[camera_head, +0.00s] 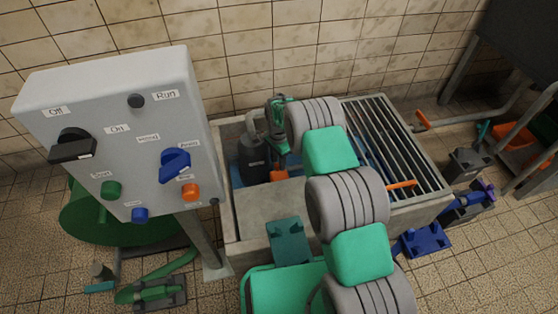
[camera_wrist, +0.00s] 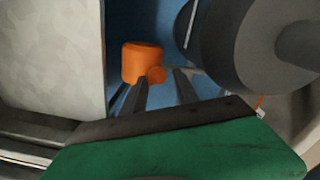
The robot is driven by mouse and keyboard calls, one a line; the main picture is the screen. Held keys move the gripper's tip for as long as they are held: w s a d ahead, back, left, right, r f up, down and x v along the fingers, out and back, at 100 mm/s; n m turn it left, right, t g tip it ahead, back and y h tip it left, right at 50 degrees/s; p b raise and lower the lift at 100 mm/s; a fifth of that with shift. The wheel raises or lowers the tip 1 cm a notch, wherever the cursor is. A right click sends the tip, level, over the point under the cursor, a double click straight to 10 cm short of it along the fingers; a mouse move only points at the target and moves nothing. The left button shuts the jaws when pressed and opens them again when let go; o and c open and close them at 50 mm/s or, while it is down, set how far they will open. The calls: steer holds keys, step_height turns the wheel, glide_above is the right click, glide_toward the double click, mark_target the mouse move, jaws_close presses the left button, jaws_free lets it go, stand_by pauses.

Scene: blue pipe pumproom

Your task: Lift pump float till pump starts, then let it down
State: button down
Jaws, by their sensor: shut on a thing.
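The orange pump float (camera_head: 279,176) is in the open sump, beside the dark pump (camera_head: 253,157). In the wrist view the float (camera_wrist: 141,60) is a short orange cylinder with a small round orange part low on its right. My gripper (camera_wrist: 158,78) has its two dark fingers on either side of that small part and is shut on it. In the head view my green wrist reaches down into the sump above the float, and the fingertips are hard to make out. The indicator next to the "Run" label (camera_head: 136,101) on the control box looks dark.
The grey control box (camera_head: 115,140) with knobs and buttons stands at the left. The concrete sump wall (camera_head: 275,208) surrounds the pit, and a metal grating (camera_head: 395,140) covers its right part. In the wrist view a pale wall (camera_wrist: 50,55) is close on the left and the pump (camera_wrist: 255,45) on the right.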

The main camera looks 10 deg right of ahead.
steer(key=shift+w+a+r+t, duration=0.2)
steer(key=shift+w+r, duration=0.15)
steer(key=shift+w, duration=0.25)
steer(key=shift+w+a+r+t, duration=0.2)
steer(key=shift+w+r, duration=0.1)
steer(key=shift+w, duration=0.3)
steer(key=c, duration=1.2)
jaws_free()
steer(key=shift+s+f, duration=0.1)
steer(key=shift+s, duration=0.15)
steer(key=w+r, duration=0.2)
steer(key=r, duration=0.5)
steer(key=w+r+p, duration=0.1)
steer(key=w+r, duration=0.1)
steer(key=r, duration=0.5)
steer(key=shift+w+r, duration=0.3)
steer(key=shift+w, duration=0.05)
